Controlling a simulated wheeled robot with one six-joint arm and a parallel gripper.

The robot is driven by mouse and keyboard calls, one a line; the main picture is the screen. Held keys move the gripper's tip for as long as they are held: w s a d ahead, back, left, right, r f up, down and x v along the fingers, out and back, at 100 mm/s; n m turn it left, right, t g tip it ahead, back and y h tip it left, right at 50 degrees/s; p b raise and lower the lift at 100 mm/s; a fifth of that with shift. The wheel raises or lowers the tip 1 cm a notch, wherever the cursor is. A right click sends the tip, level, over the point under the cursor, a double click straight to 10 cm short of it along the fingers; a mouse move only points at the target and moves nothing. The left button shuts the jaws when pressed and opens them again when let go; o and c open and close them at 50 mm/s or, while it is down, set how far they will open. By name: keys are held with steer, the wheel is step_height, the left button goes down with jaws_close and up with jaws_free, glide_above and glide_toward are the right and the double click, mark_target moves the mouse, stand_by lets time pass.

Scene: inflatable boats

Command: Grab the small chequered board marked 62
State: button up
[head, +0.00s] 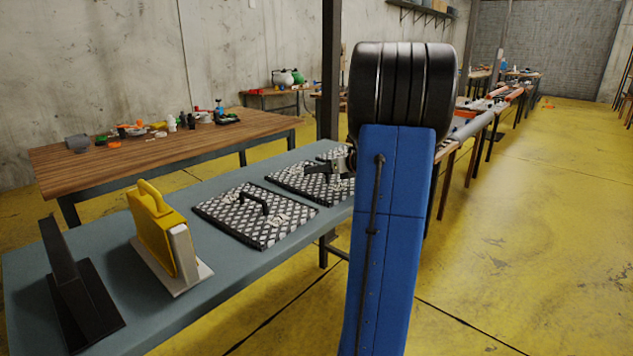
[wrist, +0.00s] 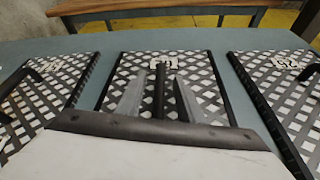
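Three chequered black-and-white boards lie on the grey-blue table in the wrist view: a left one (wrist: 48,95), a middle one (wrist: 207,88) and a right one (wrist: 285,90). Each has a small white label at its far edge. The right label looks like an upside-down 62, but I cannot read any surely. My gripper (wrist: 157,95) is open over the middle board, one finger on each side of its dark upright handle (wrist: 158,80). Contact is not clear. In the head view my gripper (head: 335,167) is over the board behind the nearest one (head: 225,215), partly hidden by my arm.
A yellow case (head: 160,228) on a pale base and a dark angled stand (head: 75,285) stand at the table's near end. A wooden table (head: 170,150) with several small items is behind. Yellow floor on the right is open.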

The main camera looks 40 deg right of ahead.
steer(key=shift+w, duration=0.1)
jaws_close()
